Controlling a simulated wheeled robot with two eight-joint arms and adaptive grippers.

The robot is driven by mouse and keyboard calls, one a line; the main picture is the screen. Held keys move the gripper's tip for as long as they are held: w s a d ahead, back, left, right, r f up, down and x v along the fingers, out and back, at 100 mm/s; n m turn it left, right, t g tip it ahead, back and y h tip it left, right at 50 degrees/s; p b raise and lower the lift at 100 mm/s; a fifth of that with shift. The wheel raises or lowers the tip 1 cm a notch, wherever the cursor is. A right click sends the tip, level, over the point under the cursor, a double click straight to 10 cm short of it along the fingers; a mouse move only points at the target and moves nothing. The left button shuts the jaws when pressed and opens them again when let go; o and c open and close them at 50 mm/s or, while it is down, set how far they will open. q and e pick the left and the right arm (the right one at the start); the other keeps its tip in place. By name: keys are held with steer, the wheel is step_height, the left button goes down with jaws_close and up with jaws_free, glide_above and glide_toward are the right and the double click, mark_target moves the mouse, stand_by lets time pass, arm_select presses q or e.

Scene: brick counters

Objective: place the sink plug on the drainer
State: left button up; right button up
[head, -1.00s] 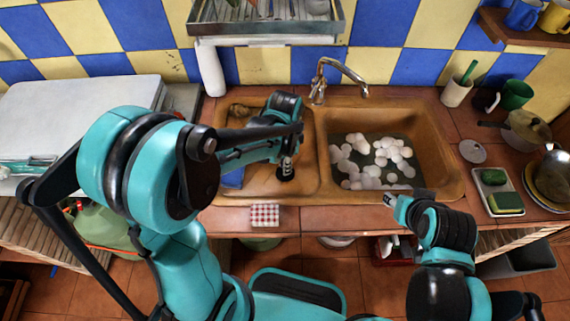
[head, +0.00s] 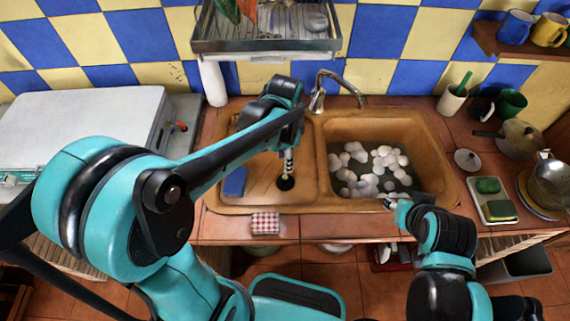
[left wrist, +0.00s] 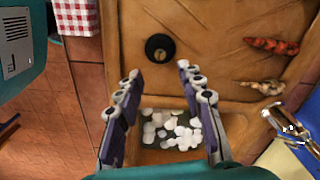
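The black round sink plug (head: 286,183) lies on the tan drainer (head: 255,192), left of the basin. It also shows in the left wrist view (left wrist: 160,47), on bare drainer surface. My left gripper (head: 288,157) is above the plug, with its fingers pointing down. In the left wrist view my left gripper (left wrist: 157,72) has its fingers spread apart with nothing between them, and the plug lies apart from them. My right gripper (head: 390,204) is at the basin's front edge; its fingers are too small to read.
The basin (head: 432,150) holds water and several white foam clumps. A blue block (head: 235,181) lies on the drainer, and a red pepper (left wrist: 272,46) shows in the left wrist view. A checked cloth (head: 265,223) hangs at the front edge. The faucet (head: 335,82) stands behind.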

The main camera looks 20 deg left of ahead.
arm_select(q)
steer(key=s+a+r+n+t, duration=0.4)
steer(key=s+r+n+t, duration=0.3)
steer(key=s+n, duration=0.2)
steer(key=shift+s+a+r+n+p, duration=0.2)
steer(key=shift+s+a+n+p, duration=0.2)
steer(key=shift+n, duration=0.7)
step_height(320, 180, down, 2)
steer(key=shift+b, duration=1.1)
